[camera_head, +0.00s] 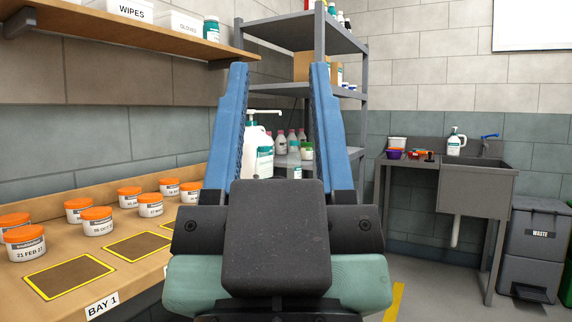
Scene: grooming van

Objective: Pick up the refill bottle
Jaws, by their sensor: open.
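My gripper (279,68) is open, its two blue fingers pointing up and away over the middle of the view. Between the fingers, beyond them, a large white pump bottle (253,138) stands near the far end of the bench. A smaller container with a teal label (264,162) shows in front of it. My gripper hides the lower parts of both. Another white pump bottle with a teal label (456,142) stands by the sink at the right. No label is readable, so I cannot tell which is the refill bottle. Nothing shows between the fingertips.
Several orange-lidded tubs (97,221) stand on the wooden bench (200,158) at the left, near yellow-framed dark squares (70,276). A wall shelf (150,30) hangs above. A grey rack (345,92) holds bottles behind my gripper. A sink (478,178) and waste bin (535,245) stand right.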

